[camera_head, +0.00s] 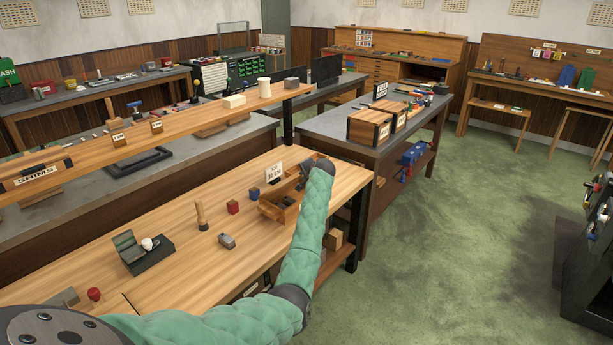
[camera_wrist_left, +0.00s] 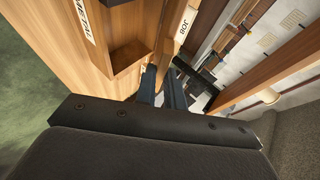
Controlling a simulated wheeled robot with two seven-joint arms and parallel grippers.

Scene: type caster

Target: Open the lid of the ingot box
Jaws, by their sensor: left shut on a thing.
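The ingot box (camera_head: 279,209) is a small wooden box at the right end of the near workbench, with dark pieces visible inside its open top. My left gripper (camera_head: 318,163) is at its far right side, mostly hidden behind my own wrist in the head view. In the left wrist view the fingers (camera_wrist_left: 163,85) are close together beside a brown wooden part (camera_wrist_left: 130,57) and a board lettered "METAL" (camera_wrist_left: 84,22). The gripper is shut on what appears to be the lid; the grip itself is hard to make out. My right gripper is not in view.
A raised shelf (camera_head: 190,119) runs behind.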

